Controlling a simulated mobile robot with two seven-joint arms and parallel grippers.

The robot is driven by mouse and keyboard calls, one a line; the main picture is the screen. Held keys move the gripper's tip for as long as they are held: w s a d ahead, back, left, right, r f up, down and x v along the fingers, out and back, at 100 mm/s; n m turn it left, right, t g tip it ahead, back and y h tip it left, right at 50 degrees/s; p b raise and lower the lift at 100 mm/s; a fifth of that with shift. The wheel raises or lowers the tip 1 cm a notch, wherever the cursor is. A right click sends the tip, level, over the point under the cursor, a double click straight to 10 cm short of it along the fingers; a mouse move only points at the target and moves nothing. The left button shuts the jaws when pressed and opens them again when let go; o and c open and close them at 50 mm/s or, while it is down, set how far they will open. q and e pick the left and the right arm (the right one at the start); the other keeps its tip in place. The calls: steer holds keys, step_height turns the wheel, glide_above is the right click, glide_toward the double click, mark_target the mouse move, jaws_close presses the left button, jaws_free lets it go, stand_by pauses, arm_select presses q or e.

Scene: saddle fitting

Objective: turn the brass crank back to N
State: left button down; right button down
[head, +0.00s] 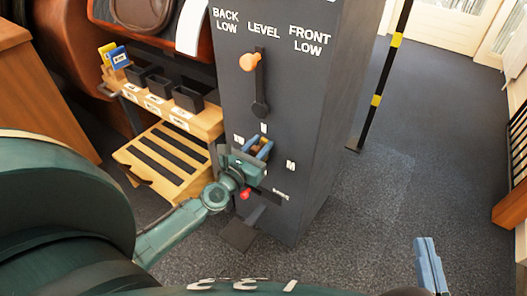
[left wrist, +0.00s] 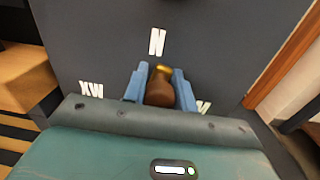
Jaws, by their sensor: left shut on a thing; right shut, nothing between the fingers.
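The brass crank (left wrist: 163,68) is on the dark face of the column. Its brown grip (left wrist: 159,90) sits between the two blue fingers of my left gripper (left wrist: 161,72), which is shut on it. In the left wrist view a little brass shows beyond the grip, below the white N (left wrist: 157,42); my gripper hides much of the crank, so its exact pointing is unclear. In the head view my left gripper (head: 256,147) is at the column below the N label (head: 263,128). My right gripper (head: 430,263) is shut and empty at lower right, away from the column.
The column (head: 300,110) also carries an orange-knobbed lever (head: 250,62) under the LEVEL label. An M label (head: 291,165) is right of the crank. A wooden rack with black bins (head: 187,98) stands left. A black-yellow pole (head: 385,72) stands right; the floor there is clear.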

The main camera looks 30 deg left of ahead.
arm_select(q)
steer(key=shift+a+f+n, duration=0.1)
steer(key=shift+a+n, duration=0.2)
steer(key=shift+n, duration=0.3)
steer(key=shift+a+n+b, duration=0.3)
steer(key=shift+n, duration=0.3)
arm_select(e)
steer(key=shift+w+r, duration=0.1)
arm_select(q)
steer(key=c, duration=1.1)
jaws_free()
steer(key=shift+c, duration=0.2)
steer(key=s+b, duration=0.4)
steer(key=s, duration=0.9)
steer(key=shift+a, duration=0.25)
arm_select(e)
steer(key=shift+w+r+n+t+y, duration=0.2)
steer(key=shift+r+n+t+y, duration=0.15)
steer(key=shift+r+y, duration=0.2)
steer(key=shift+w+r+n+t+y, duration=0.15)
steer(key=shift+r+n+t+y, duration=0.2)
steer(key=shift+r, duration=0.3)
